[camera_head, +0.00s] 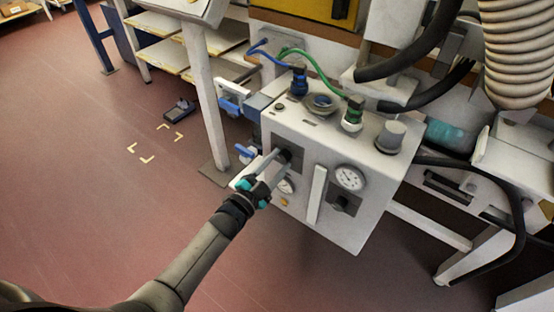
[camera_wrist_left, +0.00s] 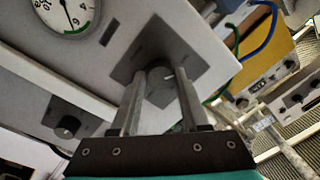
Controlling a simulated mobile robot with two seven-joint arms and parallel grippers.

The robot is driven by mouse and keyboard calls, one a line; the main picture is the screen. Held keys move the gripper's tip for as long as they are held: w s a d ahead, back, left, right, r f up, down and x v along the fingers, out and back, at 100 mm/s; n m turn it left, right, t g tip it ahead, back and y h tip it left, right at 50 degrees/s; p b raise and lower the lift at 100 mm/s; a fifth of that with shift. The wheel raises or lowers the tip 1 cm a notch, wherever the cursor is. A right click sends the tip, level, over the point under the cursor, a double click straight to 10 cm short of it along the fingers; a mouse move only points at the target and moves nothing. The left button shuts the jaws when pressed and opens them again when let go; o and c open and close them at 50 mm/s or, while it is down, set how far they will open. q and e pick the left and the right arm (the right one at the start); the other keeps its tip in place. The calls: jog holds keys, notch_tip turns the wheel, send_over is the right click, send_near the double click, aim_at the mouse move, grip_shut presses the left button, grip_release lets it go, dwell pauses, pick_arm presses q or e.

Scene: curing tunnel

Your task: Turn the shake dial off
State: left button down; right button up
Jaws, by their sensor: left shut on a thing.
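A dark round dial on a dark square plate (camera_wrist_left: 185,48) sits on the front of a white control box (camera_head: 325,130). The dial (camera_wrist_left: 160,74) carries a short pale mark and also shows, partly covered, in the head view (camera_head: 284,155). My left gripper (camera_head: 275,162) reaches it from the front, with one finger on each side, and is shut on it. A second dark dial (camera_head: 341,204) is lower right on the same front and shows at left in the wrist view (camera_wrist_left: 67,127). I cannot read which one is the shake dial. My right gripper is not in view.
A round gauge (camera_head: 349,177) is right of the held dial, and a white vertical bar (camera_head: 316,194) stands between. Blue and green hoses (camera_head: 318,70) rise from the box top. Black hoses (camera_head: 425,45) hang at right. The red floor at left is mostly clear.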

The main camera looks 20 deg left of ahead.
pick_arm(q)
jog(key=shift+n+p, duration=0.4)
jog(key=shift+n, duration=1)
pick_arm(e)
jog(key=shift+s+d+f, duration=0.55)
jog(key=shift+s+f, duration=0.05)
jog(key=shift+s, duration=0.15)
pick_arm(q)
jog(key=shift+c, duration=2)
grip_release()
jog(key=shift+s, duration=0.1)
jog(key=shift+s+a, duration=0.1)
jog(key=shift+s, duration=0.15)
jog(key=p+v, duration=0.3)
jog(key=v, duration=1.1)
jog(key=shift+s+p, duration=0.25)
jog(key=shift+p, duration=0.05)
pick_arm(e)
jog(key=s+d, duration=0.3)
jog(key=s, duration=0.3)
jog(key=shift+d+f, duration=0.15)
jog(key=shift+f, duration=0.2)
